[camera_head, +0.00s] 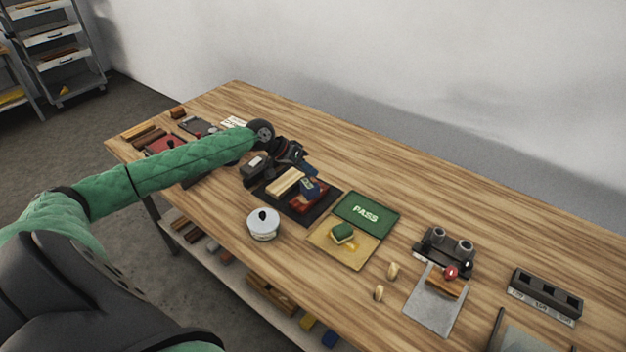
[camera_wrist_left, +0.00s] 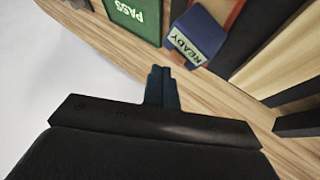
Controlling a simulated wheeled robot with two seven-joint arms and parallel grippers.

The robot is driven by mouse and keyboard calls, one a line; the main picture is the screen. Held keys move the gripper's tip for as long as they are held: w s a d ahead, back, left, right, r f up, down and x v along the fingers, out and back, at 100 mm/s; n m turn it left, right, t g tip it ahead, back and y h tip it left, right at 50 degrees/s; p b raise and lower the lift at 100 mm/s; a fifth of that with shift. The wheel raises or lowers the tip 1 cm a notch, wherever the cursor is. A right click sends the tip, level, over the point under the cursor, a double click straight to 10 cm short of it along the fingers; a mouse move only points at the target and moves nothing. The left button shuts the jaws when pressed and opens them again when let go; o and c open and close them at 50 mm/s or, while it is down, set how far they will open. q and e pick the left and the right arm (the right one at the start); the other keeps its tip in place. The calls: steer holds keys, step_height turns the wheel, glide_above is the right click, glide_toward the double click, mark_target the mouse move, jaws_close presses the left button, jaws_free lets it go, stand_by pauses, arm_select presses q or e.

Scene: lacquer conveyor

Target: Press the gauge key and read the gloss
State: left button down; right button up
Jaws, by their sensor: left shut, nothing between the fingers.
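The blue gauge (camera_head: 310,188) stands on a dark red panel (camera_head: 307,203) on a black mat (camera_head: 296,213). In the left wrist view the gauge (camera_wrist_left: 198,38) has a pale display reading READY. Its key cannot be made out. My left gripper (camera_head: 306,169) is shut and empty, just behind the gauge and a little above the table. In the left wrist view its closed fingertips (camera_wrist_left: 163,76) are apart from the gauge, below and left of its display. My right gripper is out of view.
Pale wooden blocks (camera_head: 285,182) lie beside the gauge. A green PASS mat (camera_head: 366,213) and a yellow mat (camera_head: 340,250) with a green-topped block lie to the right. A white lidded pot (camera_head: 263,224) stands in front. Bare table lies behind the mats.

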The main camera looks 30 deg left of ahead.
arm_select(q)
steer(key=shift+f, duration=0.1)
stand_by(0.6)
steer(key=shift+f, duration=0.3)
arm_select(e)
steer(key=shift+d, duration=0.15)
arm_select(q)
steer(key=shift+f, duration=0.3)
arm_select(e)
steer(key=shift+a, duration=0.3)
arm_select(q)
steer(key=shift+f, duration=0.1)
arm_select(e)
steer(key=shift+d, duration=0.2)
arm_select(q)
steer(key=shift+r+p, duration=0.65)
steer(key=shift+r, duration=0.2)
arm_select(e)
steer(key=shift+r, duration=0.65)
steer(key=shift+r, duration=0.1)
